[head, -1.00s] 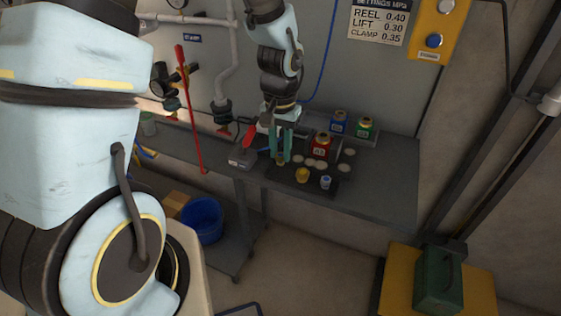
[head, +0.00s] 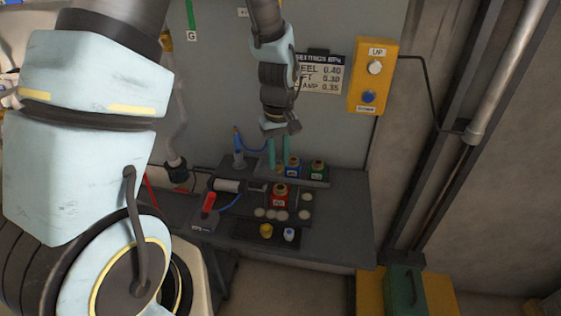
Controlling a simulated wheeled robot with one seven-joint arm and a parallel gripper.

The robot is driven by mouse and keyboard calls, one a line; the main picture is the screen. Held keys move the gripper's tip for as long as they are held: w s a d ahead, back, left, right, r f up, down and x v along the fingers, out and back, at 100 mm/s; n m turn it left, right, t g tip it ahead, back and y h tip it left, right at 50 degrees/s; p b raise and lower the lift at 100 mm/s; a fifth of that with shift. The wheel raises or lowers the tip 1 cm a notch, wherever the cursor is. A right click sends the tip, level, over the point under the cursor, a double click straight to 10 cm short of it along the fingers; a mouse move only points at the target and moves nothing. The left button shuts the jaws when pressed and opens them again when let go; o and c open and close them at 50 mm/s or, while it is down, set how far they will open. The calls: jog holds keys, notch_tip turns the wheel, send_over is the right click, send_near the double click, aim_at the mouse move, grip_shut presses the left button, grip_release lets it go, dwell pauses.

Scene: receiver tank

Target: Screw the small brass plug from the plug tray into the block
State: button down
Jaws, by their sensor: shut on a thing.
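The dark plug tray (head: 246,232) lies at the front of the bench. A yellow piece (head: 266,231) and a white-and-blue piece (head: 288,235) stand on it. I cannot tell for sure which item is the block.
A box with a red lever (head: 208,202) sits at left. A yellow switch box (head: 373,77) hangs on the wall.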

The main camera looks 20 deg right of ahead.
jog(key=shift+d+f, duration=0.1)
jog(key=shift+d, duration=0.05)
jog(key=shift+f+b, duration=1.95)
jog(key=shift+f, duration=0.55)
